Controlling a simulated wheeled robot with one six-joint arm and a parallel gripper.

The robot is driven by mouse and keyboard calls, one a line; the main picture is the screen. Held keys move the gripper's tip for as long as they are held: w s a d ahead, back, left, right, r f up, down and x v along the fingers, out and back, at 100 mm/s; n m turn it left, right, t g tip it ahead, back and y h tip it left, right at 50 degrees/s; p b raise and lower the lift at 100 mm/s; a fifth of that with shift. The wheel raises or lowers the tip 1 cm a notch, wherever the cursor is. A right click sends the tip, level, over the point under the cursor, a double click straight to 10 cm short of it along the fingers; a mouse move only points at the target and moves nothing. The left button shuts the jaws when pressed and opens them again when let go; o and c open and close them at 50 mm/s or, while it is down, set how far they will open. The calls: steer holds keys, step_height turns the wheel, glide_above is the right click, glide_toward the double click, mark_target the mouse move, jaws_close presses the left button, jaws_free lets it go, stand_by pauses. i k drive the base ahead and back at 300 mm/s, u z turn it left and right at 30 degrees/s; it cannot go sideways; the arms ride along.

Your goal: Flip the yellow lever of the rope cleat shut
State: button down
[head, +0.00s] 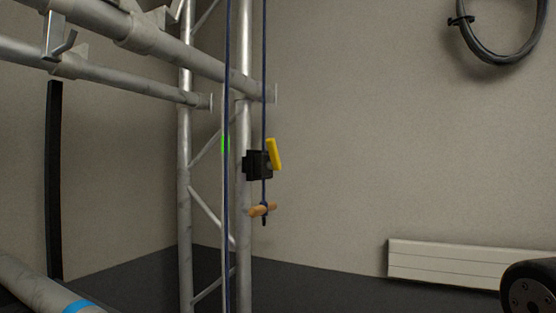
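The rope cleat (256,165) is a small black block on the right upright tube of the truss. Its yellow lever (274,153) sticks up on the right side of the block, tilted slightly, with its top leaning left. A dark blue rope (264,80) comes down from above to the cleat and emerges below it. A wooden handle (262,210) hangs on the rope under the cleat. My gripper is not in view, so its distance from the lever does not show.
The silver truss upright (244,230) stands behind the cleat, with horizontal tubes (150,92) reaching left. A second blue rope run (228,130) passes left of the cleat. A cable coil (510,50) hangs upper right. A white slatted panel (460,265) stands low right. Space right of the lever looks clear.

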mark_target(275, 164)
steer(key=z, duration=0.05)
steer(key=k, duration=0.65)
steer(key=z, duration=0.65)
steer(key=i, duration=1.1)
steer(key=u, duration=0.65)
steer(key=i, duration=0.35)
steer(key=u, duration=0.35)
